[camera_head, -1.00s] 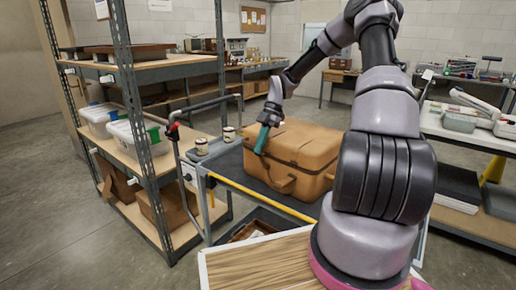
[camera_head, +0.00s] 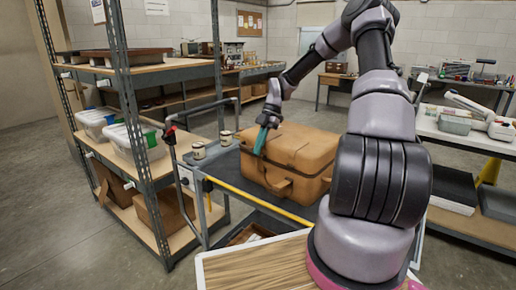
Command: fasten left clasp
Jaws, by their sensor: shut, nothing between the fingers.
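A tan, closed case (camera_head: 300,155) lies on the dark top of a cart (camera_head: 224,168), its carry handle (camera_head: 281,188) on the side toward me. My gripper (camera_head: 259,151), with teal fingers, is at the left end of the case's near side, pointing down. Its fingers are shut and hold nothing that I can see. The left clasp is too small or hidden behind the fingers to make out. I cannot tell whether the fingertips touch the case.
A metal shelf unit (camera_head: 140,75) with bins and boxes stands close on the left. A white table (camera_head: 470,138) with tools is at the right. My arm covers the area right of the case.

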